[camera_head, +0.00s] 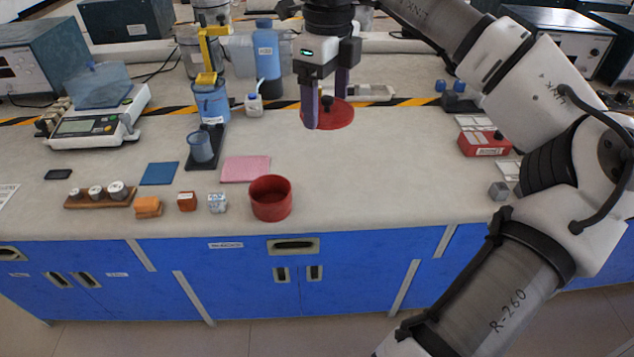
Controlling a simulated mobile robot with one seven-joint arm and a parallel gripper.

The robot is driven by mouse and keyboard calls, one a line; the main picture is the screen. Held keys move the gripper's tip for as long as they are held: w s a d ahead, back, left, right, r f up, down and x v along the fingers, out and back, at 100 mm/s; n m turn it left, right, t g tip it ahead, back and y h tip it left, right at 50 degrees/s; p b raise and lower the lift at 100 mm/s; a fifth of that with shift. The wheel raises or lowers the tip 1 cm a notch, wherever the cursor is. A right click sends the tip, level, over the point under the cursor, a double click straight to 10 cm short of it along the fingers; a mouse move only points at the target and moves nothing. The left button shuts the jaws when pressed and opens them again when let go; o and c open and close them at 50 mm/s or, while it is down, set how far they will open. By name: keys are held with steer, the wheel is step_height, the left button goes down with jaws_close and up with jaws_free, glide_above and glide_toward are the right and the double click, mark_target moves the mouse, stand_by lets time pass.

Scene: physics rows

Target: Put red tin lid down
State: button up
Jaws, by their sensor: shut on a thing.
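The red tin lid (338,116) is a flat red disc with a dark knob in its middle. My gripper (327,103) points down and is shut on the lid's knob, with one finger in front of part of the disc. The lid is at the back middle of the bench; whether it touches the bench top or hangs just above it I cannot tell. The open red tin (271,199) stands upright near the bench's front edge, to the left of and nearer than the lid.
A pink pad (246,169), a blue pad (159,174) and several small blocks lie left of the tin. A blue bottle (267,62) stands behind. A red box (484,143) is at right. The bench (380,185) is clear between the tin and my arm.

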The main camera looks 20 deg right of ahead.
mark_target(324, 197)
steer(key=shift+w+f, duration=0.2)
steer(key=shift+w, duration=0.05)
step_height(324, 197, down, 19)
steer(key=shift+s+f+p, duration=0.15)
steer(key=shift+f+p, duration=0.05)
steer(key=shift+p, duration=0.2)
steer(key=shift+f, duration=0.2)
steer(key=o, duration=0.9)
steer(key=shift+r, duration=0.1)
step_height(324, 197, up, 12)
steer(key=shift+r+b, duration=0.15)
steer(key=shift+b, duration=0.15)
